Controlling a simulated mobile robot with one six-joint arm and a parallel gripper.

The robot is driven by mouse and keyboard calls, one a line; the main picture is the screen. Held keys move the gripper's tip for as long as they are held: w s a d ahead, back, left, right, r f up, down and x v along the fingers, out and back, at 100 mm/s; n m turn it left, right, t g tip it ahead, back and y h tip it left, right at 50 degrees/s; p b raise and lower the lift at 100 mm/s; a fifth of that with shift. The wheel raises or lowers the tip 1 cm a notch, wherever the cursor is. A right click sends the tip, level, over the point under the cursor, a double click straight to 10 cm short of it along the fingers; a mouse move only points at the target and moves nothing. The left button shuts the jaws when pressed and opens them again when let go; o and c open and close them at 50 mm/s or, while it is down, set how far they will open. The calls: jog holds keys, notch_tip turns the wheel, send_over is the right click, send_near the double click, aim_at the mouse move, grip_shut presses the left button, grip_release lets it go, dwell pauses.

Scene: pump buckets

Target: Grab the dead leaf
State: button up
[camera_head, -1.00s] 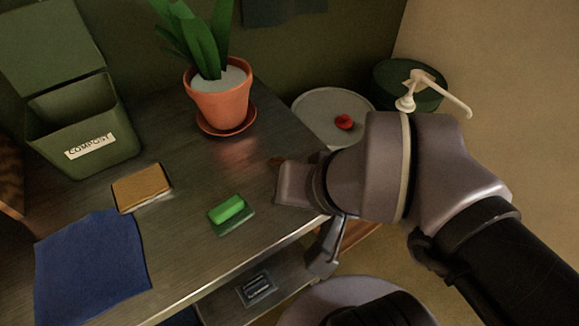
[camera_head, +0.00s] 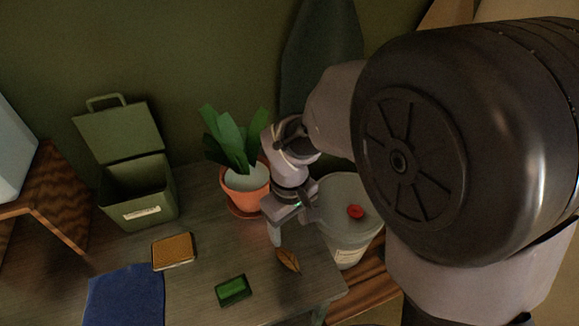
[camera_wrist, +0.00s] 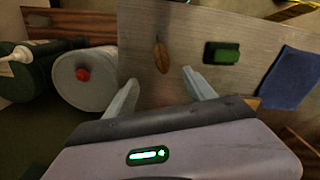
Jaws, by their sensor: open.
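The dead leaf (camera_head: 288,260) is brown and curled. It lies on the grey table near its right edge, in front of the potted plant. It also shows in the wrist view (camera_wrist: 161,55), beyond and roughly between my fingertips. My gripper (camera_head: 296,231) is open and empty above the table, behind the leaf in the head view. In the wrist view both fingers of my gripper (camera_wrist: 160,80) are spread apart, and neither appears to touch the leaf.
The potted plant (camera_head: 243,190) stands close left of my gripper. A lidded bucket (camera_head: 348,252) with a red knob is to the right. A green sponge (camera_head: 233,291), tan sponge (camera_head: 173,251), blue cloth (camera_head: 125,297) and open compost bin (camera_head: 138,193) are left.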

aim_at(289, 257)
notch_tip(289, 257, down, 16)
jog(key=b, duration=0.5)
jog(key=shift+a+r+b, duration=0.15)
jog(key=shift+r+b, duration=0.1)
jog(key=shift+b, duration=0.05)
jog(key=shift+r, duration=0.1)
jog(key=c, duration=0.9)
